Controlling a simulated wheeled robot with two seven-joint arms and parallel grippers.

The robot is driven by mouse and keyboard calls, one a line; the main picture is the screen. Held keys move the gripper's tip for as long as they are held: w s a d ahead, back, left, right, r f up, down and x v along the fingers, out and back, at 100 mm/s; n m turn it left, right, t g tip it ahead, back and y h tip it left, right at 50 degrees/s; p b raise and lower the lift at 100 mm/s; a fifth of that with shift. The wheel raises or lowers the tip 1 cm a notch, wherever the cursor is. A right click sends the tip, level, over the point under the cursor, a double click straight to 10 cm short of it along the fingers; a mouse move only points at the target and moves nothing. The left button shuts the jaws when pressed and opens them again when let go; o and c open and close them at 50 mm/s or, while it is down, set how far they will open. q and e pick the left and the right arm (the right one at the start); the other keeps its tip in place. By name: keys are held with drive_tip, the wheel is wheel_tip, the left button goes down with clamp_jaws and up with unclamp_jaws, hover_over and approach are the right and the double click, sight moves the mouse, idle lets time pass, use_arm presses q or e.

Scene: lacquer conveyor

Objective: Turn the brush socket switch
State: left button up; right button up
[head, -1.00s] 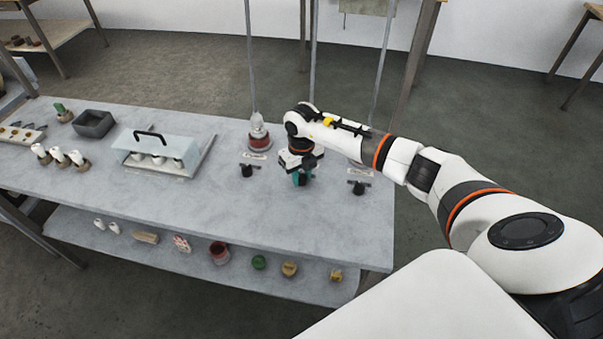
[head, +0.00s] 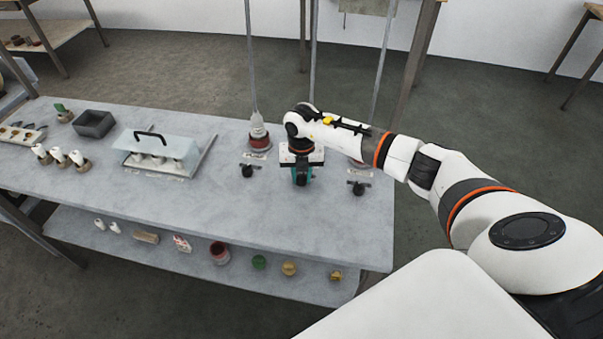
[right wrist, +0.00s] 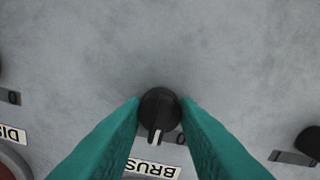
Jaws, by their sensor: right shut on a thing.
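The brush socket switch (right wrist: 159,112) is a round black knob with a white pointer line in the right wrist view. Its pointer aims toward the bottom of that picture, to the left of a printed 0. An upside-down label reading BRUS (right wrist: 152,169) lies below it, partly cut off. My right gripper (head: 301,181) reaches straight down over the table, and its teal fingers also show in the right wrist view (right wrist: 160,118), one on each side of the knob, shut on it. In the head view the gripper hides the knob. My left gripper is out of view.
Similar black knobs stand left (head: 247,171) and right (head: 357,188) of my right gripper on the grey table (head: 225,210). A red-based socket (head: 260,143) is behind to the left. A clear-covered box (head: 160,150) and dark tray (head: 93,124) stand farther left.

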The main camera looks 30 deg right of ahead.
sight(302, 175)
drive_tip(key=m+p, duration=0.1)
drive_tip(key=m, duration=0.4)
drive_tip(key=shift+w+r+m, duration=0.1)
drive_tip(key=shift+m, duration=0.3)
idle(0.4)
drive_tip(key=o, duration=1)
drive_tip(key=shift+r+b, duration=1.45)
drive_tip(key=shift+r, duration=4.5)
